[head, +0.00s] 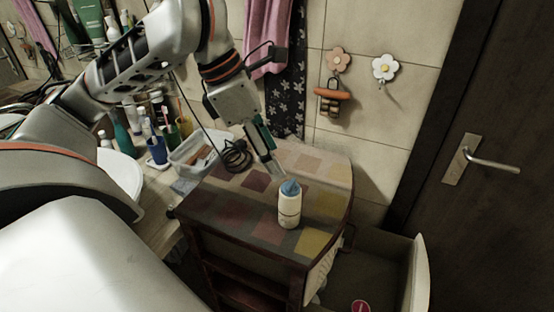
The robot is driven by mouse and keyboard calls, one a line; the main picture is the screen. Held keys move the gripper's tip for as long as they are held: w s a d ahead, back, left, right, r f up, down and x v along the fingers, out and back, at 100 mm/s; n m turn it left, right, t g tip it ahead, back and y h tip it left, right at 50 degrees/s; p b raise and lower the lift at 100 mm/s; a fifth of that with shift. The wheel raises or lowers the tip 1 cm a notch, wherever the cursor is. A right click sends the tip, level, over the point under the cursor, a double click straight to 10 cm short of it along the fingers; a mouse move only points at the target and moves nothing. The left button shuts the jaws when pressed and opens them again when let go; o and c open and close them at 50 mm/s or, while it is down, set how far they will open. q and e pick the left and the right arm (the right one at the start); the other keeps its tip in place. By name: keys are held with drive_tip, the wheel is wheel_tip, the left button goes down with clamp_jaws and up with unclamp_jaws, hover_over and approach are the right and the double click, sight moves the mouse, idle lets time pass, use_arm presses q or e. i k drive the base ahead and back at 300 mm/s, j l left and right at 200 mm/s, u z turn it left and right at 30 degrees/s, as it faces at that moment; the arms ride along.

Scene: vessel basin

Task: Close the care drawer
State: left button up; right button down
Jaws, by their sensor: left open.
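The care drawer appears to be the open one with a greenish inside (372,262) and a pale front panel (419,278), sticking out to the right of the small dark wooden cabinet (245,255). The lower part of the drawer is cut off by the picture edge. My left gripper (277,168) is open, pointing down above the cabinet's patchwork top, just behind a white bottle with a blue cap (289,205). It is well apart from the drawer front. My right gripper is not in view.
A red and white item (362,306) lies low in the drawer. A dark door (485,220) with a metal handle (490,161) stands right of it. A clear plastic box (190,152), cups and bottles crowd the counter at left. Flower hooks (385,67) hang on the tiled wall.

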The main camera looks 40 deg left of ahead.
sight(389, 271)
drive_tip(key=k+l, duration=0.15)
drive_tip(key=l, duration=0.15)
drive_tip(key=k+l, duration=0.1)
drive_tip(key=l, duration=0.25)
drive_tip(key=k+l, duration=0.15)
drive_tip(key=l, duration=0.15)
drive_tip(key=k+l, duration=0.1)
drive_tip(key=l, duration=0.25)
